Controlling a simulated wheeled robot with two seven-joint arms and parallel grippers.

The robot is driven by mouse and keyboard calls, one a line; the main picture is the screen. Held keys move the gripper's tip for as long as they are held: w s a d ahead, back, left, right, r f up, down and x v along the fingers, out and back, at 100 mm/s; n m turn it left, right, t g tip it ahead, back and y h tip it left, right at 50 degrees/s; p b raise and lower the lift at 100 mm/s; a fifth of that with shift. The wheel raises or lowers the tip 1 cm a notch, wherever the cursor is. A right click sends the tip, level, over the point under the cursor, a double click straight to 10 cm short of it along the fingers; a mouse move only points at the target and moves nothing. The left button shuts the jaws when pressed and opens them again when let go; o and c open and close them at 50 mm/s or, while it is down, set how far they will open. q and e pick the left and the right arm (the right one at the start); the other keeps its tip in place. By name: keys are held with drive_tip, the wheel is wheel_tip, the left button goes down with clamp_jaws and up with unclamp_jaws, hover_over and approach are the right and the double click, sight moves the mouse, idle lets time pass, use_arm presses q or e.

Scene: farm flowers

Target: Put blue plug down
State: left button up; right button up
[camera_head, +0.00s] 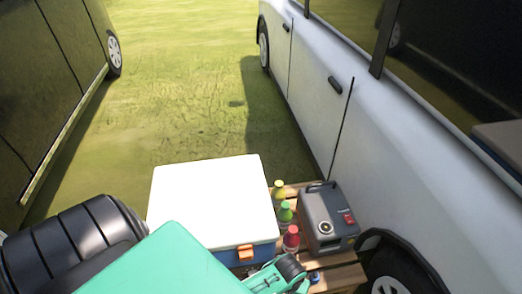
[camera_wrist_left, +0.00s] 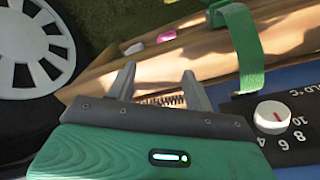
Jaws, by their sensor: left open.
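A small blue piece (camera_head: 314,277), which may be the blue plug, shows on the wooden pallet in the head view, just right of my left gripper (camera_head: 292,284). It is too small to make out fully. In the wrist view my left gripper (camera_wrist_left: 160,85) has its two grey fingers spread apart. A dark coiled piece (camera_wrist_left: 165,100) shows between the fingers, low near their base. I cannot tell whether it touches them, and no plug is clearly seen in the jaws. My right gripper is not in view.
A white-lidded cooler (camera_head: 210,195) stands left of several bottles (camera_head: 285,212) and a grey power box (camera_head: 325,215) on the pallet (camera_head: 340,275). A white car (camera_head: 330,90) is close on the right. A dial (camera_wrist_left: 271,117) and green strap (camera_wrist_left: 243,50) show in the wrist view.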

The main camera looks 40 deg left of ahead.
use_arm(q)
drive_tip(key=s+a+f+m, duration=0.1)
drive_tip(key=s+a+m, duration=0.1)
drive_tip(key=s, duration=0.3)
drive_tip(key=s+a+f+m+t, duration=0.1)
drive_tip(key=s+f+m, duration=0.1)
drive_tip(key=s, duration=0.3)
drive_tip(key=shift+s+a+m, duration=0.35)
drive_tip(key=shift+a+m, duration=0.05)
drive_tip(key=shift+m, duration=0.5)
